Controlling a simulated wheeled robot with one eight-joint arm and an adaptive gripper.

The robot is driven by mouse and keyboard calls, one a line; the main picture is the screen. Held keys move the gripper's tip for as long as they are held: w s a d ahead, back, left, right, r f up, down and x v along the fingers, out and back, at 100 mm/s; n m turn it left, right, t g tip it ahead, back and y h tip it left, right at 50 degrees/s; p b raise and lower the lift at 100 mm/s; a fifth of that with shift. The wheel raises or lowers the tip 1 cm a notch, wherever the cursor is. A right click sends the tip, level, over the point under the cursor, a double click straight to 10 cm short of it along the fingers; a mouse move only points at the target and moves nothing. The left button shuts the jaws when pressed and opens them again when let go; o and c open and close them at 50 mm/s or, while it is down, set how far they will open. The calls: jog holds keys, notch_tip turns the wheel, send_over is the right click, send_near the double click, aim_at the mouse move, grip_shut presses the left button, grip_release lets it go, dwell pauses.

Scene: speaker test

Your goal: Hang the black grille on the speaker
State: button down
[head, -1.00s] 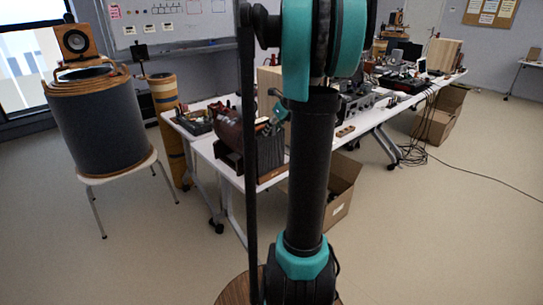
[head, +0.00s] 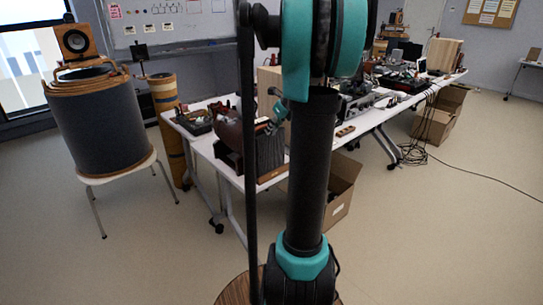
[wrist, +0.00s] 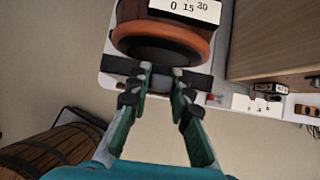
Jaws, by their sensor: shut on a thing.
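In the wrist view my gripper (wrist: 158,80) is shut on the middle of a black bar-like edge, which I take for the top of the black grille (wrist: 200,81). The speaker (wrist: 185,38) is a brown rounded body with an orange-brown rim, a dark recess and a numbered white label, just beyond the grille. In the head view the dark ribbed grille (head: 270,155) stands upright at the right side of the brown speaker (head: 229,132), near the table edge. My gripper (head: 268,124) is at its top, partly hidden by my arm. I cannot tell whether grille and speaker touch.
The white table (head: 203,147) holds electronics and a tan box (head: 270,82). An open cardboard box (head: 338,200) is on the floor below. A large dark drum (head: 95,120) sits on a white stool at left. A banded barrel-like thing (wrist: 38,155) shows in the wrist view.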

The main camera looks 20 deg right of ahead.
jog(key=shift+r, duration=2.85)
jog(key=shift+d, duration=0.1)
